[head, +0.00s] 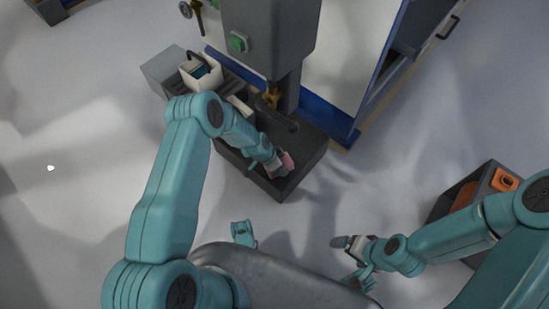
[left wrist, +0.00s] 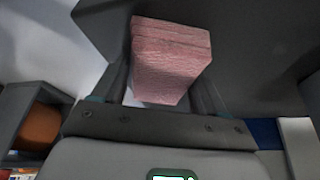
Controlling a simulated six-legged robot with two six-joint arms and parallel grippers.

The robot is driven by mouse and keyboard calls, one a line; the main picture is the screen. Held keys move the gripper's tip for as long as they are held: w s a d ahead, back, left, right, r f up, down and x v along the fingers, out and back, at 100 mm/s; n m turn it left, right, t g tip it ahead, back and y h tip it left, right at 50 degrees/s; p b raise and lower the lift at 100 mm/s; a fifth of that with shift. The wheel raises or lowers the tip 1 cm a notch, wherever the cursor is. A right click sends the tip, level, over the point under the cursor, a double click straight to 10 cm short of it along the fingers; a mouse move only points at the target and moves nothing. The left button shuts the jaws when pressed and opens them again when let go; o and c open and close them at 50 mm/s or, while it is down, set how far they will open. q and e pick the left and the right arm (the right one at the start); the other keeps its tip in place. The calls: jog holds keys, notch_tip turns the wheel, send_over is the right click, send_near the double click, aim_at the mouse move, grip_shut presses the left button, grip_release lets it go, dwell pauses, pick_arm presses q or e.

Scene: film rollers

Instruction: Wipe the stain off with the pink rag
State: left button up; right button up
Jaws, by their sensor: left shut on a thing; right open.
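The pink rag (head: 287,162) is a folded block with stacked layers, and it also shows large in the left wrist view (left wrist: 170,60). My left gripper (head: 279,166) is shut on the rag, with a finger on each side of it. It holds the rag at the near right part of the dark machine base (head: 310,160). I cannot tell whether the rag touches that surface. My right gripper (head: 350,243) is open and empty over the floor at lower right. No stain can be made out; the arm and rag hide part of the base top.
The grey machine column (head: 270,35) with a green button rises behind the base. A white container (head: 203,75) stands at the base's left end. A blue-edged cabinet (head: 350,60) is behind on the right. A dark crate (head: 440,205) with orange items stands at right. Floor at left is clear.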

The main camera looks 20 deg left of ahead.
pick_arm(q)
notch_tip(320, 180, up, 6)
jog(key=p, duration=0.5)
jog(key=shift+p, duration=0.4)
jog(key=shift+w, duration=0.1)
notch_tip(320, 180, up, 3)
jog(key=p, duration=0.3)
jog(key=shift+r, duration=0.15)
